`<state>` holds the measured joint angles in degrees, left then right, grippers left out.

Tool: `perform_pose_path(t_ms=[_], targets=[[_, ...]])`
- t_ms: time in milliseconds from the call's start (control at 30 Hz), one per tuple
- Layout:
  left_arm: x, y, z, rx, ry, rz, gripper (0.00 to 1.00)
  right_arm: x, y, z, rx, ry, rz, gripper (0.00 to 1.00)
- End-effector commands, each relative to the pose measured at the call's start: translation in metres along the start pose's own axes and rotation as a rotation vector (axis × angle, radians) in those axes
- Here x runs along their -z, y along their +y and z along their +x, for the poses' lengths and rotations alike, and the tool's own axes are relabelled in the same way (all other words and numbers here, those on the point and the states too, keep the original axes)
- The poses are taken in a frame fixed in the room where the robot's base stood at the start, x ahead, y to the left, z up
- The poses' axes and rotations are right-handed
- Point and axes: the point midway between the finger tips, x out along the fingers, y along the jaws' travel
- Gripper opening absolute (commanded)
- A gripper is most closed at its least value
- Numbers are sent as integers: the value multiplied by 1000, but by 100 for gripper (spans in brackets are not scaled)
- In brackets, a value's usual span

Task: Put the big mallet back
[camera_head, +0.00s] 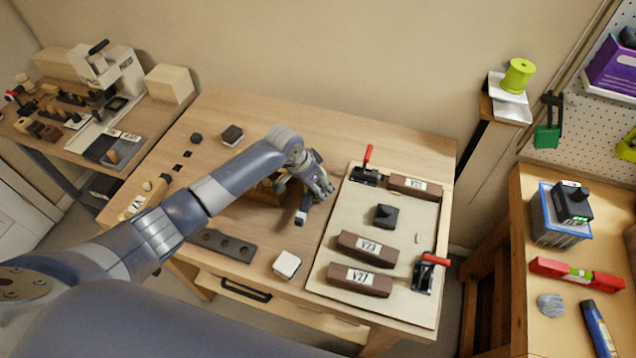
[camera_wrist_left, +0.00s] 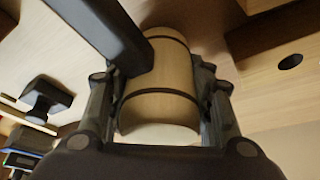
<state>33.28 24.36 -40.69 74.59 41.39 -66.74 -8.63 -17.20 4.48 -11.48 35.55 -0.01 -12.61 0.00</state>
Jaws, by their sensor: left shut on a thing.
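The mallet's pale wooden head (camera_wrist_left: 158,85), a cylinder with dark bands, sits between the fingers of my left gripper (camera_wrist_left: 155,95) in the left wrist view. Its dark handle (camera_wrist_left: 100,35) runs off to the upper left there. In the head view my left gripper (camera_head: 285,184) is over the middle of the bench, shut on the mallet. The wooden head (camera_head: 264,194) shows only partly beside my forearm; the hand hides the rest. I cannot tell whether it touches the bench. My right gripper is not in view.
On the bench (camera_head: 235,110), a pale board (camera_head: 400,225) at right carries labelled brown blocks and red-handled clamps. A dark bar with holes (camera_head: 222,245) and a white-topped block (camera_head: 287,264) lie in front. A wooden piece (camera_head: 147,197) is at left. The back of the bench is mostly clear.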

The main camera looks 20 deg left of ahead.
Motion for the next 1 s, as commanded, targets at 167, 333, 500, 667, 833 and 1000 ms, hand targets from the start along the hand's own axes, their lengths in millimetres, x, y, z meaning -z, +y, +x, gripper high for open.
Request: perform_pose_path(t_ms=[167, 333, 500, 667, 833, 1000], targets=[[-1, 0, 4, 0, 1, 0, 8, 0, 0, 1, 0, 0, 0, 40], [-2, 0, 6, 0, 2, 0, 8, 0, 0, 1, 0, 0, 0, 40], [-2, 0, 6, 0, 2, 0, 8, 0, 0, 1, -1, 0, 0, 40], [-2, 0, 6, 0, 2, 0, 8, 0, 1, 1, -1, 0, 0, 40], [-3, 0, 8, 0, 1, 0, 8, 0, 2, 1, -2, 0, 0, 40], [-4, 0, 11, 0, 1, -1, 8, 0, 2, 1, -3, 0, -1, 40]])
